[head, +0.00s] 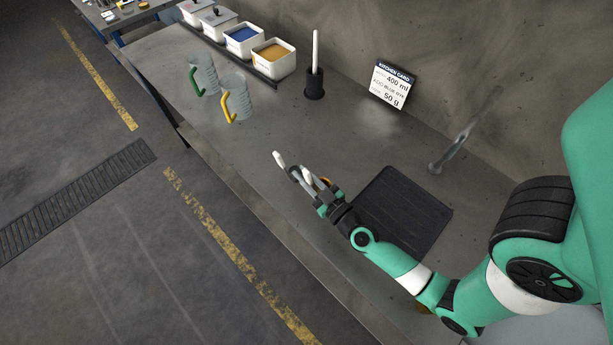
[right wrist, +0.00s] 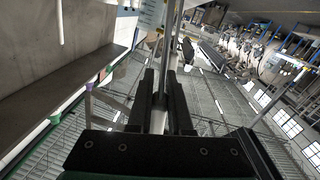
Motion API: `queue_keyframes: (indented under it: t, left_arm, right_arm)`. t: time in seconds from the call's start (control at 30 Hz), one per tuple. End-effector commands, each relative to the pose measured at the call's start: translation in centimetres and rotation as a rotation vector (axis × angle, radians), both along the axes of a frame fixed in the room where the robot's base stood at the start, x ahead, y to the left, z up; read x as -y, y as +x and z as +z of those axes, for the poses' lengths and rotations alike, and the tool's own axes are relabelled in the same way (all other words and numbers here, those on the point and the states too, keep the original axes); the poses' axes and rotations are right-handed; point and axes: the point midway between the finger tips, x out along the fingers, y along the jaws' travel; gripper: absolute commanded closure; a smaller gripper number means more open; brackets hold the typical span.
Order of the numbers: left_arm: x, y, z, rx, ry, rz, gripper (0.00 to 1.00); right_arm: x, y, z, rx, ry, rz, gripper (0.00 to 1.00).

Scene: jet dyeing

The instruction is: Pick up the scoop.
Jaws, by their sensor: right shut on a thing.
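My right gripper (head: 306,184) is above the front part of the grey bench, left of the black mat. It is shut on the scoop, whose pale rounded end (head: 278,158) sticks out past the fingers in the head view. In the right wrist view, a slim grey shaft of the scoop (right wrist: 161,85) runs between the two dark fingers. The fingers and the viewing angle hide much of the scoop. My left gripper is not in view.
A black mat (head: 402,212) lies on the bench near my right arm. Jugs with a green handle (head: 203,75) and a yellow handle (head: 236,98) stand farther back. Beyond are a blue-filled bin (head: 243,36), an orange-filled bin (head: 273,55), a black holder (head: 314,85) and a card (head: 391,86).

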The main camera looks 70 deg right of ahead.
Motion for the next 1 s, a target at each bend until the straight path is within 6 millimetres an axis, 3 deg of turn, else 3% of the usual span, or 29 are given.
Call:
queue_keyframes:
  t: [0.13, 0.37, 0.6, 1.0]
  left_arm:
    - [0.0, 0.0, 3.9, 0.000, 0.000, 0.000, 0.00]
    - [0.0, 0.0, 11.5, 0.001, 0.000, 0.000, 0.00]
    - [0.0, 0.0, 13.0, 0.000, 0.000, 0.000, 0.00]
    - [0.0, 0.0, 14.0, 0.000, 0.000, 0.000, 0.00]
  right_arm:
    - [-0.1, -0.1, 3.8, 0.000, -0.001, 0.001, 1.00]
    - [-4.1, -3.8, 10.3, -0.005, 0.000, 0.009, 1.00]
    - [-7.9, -7.0, 10.9, 0.001, -0.001, 0.017, 1.00]
    - [-9.9, -9.3, 12.0, 0.003, 0.000, 0.007, 1.00]
